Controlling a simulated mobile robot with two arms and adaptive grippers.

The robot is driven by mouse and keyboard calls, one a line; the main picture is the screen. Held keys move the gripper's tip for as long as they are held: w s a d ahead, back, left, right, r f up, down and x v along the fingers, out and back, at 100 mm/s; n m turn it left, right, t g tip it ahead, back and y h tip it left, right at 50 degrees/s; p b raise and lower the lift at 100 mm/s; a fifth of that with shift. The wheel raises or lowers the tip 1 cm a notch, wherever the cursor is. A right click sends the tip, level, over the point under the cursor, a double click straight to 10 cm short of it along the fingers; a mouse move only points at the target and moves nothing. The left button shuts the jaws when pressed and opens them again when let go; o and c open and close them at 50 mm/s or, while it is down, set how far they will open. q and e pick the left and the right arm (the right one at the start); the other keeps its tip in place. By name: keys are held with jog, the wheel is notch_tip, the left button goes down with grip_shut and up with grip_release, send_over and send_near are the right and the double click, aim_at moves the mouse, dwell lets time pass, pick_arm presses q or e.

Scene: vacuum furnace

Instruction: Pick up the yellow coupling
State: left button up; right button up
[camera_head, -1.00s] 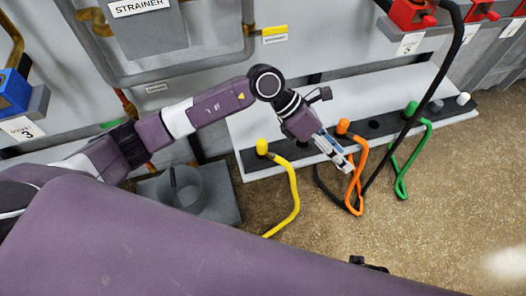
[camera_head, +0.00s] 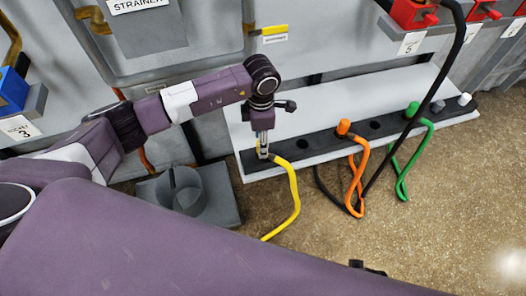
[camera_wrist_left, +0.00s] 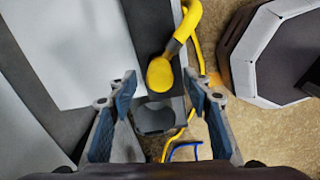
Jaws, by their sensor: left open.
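The yellow coupling (camera_wrist_left: 160,73) stands at the end of its yellow hose at the left part of the dark strip on the white shelf. In the head view the coupling's end is mostly hidden by my left gripper (camera_head: 262,153), and the yellow hose (camera_head: 295,190) runs down from there. In the left wrist view my left gripper (camera_wrist_left: 159,88) is open, with one finger on each side of the coupling's rounded yellow end. I cannot tell whether either finger touches it. My right gripper is not in view.
An orange coupling (camera_head: 343,127) and a green coupling (camera_head: 412,108) with hoses stand farther right on the dark strip. A black hose (camera_head: 425,105) crosses the shelf. A grey block with a round cup (camera_head: 186,195) is to the left. Above the shelf (camera_head: 330,105) is mostly free room.

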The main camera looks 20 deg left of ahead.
pick_arm(q)
jog(key=shift+f, duration=0.6)
jog(key=shift+c, duration=0.5)
jog(key=shift+r, duration=0.1)
grip_shut()
